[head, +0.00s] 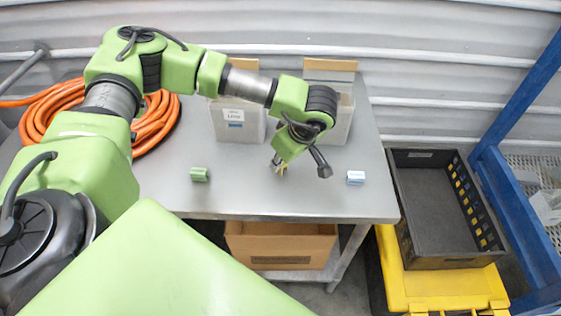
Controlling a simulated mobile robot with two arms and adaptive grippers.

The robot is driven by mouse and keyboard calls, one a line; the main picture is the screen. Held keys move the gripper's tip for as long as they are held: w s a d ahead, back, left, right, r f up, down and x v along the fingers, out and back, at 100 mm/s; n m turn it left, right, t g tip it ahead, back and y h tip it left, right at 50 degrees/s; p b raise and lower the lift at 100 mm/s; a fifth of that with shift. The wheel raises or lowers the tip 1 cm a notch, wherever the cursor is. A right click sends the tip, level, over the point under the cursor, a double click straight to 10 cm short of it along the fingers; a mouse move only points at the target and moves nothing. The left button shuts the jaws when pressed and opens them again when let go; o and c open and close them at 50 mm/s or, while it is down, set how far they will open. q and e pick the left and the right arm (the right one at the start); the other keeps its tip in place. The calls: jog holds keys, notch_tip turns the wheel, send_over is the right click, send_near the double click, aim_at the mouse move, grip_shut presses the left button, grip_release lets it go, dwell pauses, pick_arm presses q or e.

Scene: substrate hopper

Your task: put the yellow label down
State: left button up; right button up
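My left gripper (281,168) reaches over the grey table from above, in the middle of the head view. A small yellowish patch shows at its fingertips, above or at the table top. It is too small and too covered by the wrist to tell whether this is the yellow label or part of the fingers. I cannot tell whether the fingers are open or shut. No other yellow label shows on the table. My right gripper is not in view.
The grey table (240,200) bears a green block (199,174), a blue-white block (355,177), two bins at the back, a labelled one (236,126) and another (340,122), and an orange hose (158,125). A black crate (415,205) stands right; a cardboard box (282,246) sits below.

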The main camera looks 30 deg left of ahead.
pick_arm(q)
jog(key=shift+f, duration=0.75)
jog(key=shift+f, duration=0.2)
jog(key=o, duration=0.6)
jog(key=shift+o, duration=0.6)
